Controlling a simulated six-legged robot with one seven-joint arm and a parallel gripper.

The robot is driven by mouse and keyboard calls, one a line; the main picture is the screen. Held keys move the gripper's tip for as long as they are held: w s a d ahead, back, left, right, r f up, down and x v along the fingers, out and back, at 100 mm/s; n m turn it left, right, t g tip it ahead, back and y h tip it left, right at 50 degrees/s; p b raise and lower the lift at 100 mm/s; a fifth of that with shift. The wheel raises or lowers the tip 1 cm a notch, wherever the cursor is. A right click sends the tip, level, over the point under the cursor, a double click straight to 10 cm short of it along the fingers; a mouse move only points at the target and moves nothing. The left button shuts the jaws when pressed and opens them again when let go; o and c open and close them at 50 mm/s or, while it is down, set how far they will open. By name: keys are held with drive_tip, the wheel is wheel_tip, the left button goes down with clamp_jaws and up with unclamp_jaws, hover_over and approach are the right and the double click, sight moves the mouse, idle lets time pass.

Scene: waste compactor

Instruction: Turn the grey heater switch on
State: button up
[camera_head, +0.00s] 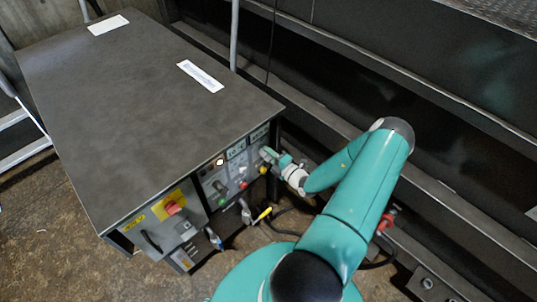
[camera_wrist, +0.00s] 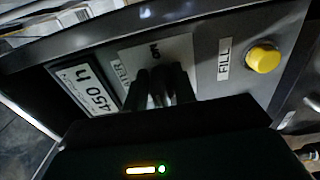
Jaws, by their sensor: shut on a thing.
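The grey heater switch (camera_wrist: 158,98) sits on a light plate on the control panel in the wrist view. An ON mark shows above it, and a partly hidden label ending in "TER" is to its left. My gripper (camera_wrist: 160,80) is shut on the switch, with one dark finger on each side of it. The fingers cover most of the switch, so its exact angle is hard to tell. In the head view, my gripper (camera_head: 268,154) is at the right end of the cabinet's front panel, and the switch is hidden there.
The grey-topped cabinet (camera_head: 140,100) carries a red knob (camera_head: 172,207) and several buttons and valves. Dark metal beams (camera_head: 400,75) run close behind my arm.

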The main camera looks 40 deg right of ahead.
drive_tip(key=o, duration=0.7)
drive_tip(key=shift+c, duration=0.2)
drive_tip(key=shift+s, duration=0.1)
drive_tip(key=s, duration=1.3)
drive_tip(key=shift+s+d, duration=0.2)
drive_tip(key=shift+s, duration=0.15)
